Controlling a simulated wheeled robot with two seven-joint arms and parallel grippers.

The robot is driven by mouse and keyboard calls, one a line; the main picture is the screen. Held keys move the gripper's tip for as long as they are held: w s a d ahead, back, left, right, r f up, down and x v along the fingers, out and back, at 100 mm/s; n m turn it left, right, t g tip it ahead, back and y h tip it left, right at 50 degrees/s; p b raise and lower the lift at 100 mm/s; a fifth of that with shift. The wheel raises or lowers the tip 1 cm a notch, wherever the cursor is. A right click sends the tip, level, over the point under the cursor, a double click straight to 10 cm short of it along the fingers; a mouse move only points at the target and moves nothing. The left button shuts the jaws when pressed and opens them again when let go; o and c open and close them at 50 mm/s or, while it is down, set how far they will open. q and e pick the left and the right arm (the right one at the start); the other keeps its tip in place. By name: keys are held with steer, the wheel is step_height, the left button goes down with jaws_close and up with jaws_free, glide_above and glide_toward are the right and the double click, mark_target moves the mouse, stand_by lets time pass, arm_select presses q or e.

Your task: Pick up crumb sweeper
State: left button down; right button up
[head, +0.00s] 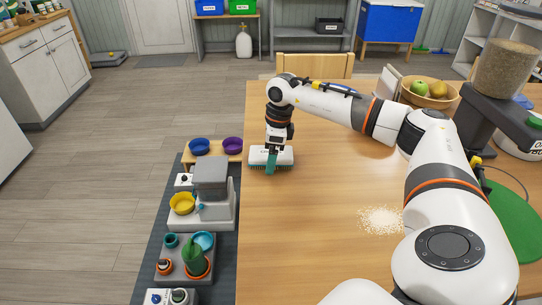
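The crumb sweeper (286,155), a pale block with dark bristles along its lower edge, is at the far left of the wooden table (310,245). My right arm reaches across from the right. Its gripper (272,160) points down at the sweeper, with a teal finger in front of the sweeper's middle. The other finger is hidden, so I cannot tell whether the gripper is closed on it. A patch of pale crumbs (380,219) lies on the table. My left gripper is not in view.
A fruit bowl (430,97), a grain-filled container (506,68) and a green round mat (514,225) are on the right. Bowls and a feeder (211,178) stand left of the table on a dark mat (151,260). A chair (315,66) is behind. The table's front left is clear.

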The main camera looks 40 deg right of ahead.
steer(key=c, duration=1.1)
step_height(320, 180, up, 10)
steer(key=shift+r+b, duration=0.1)
steer(key=shift+b, duration=0.3)
steer(key=o, duration=0.5)
steer(key=shift+c, duration=1.9)
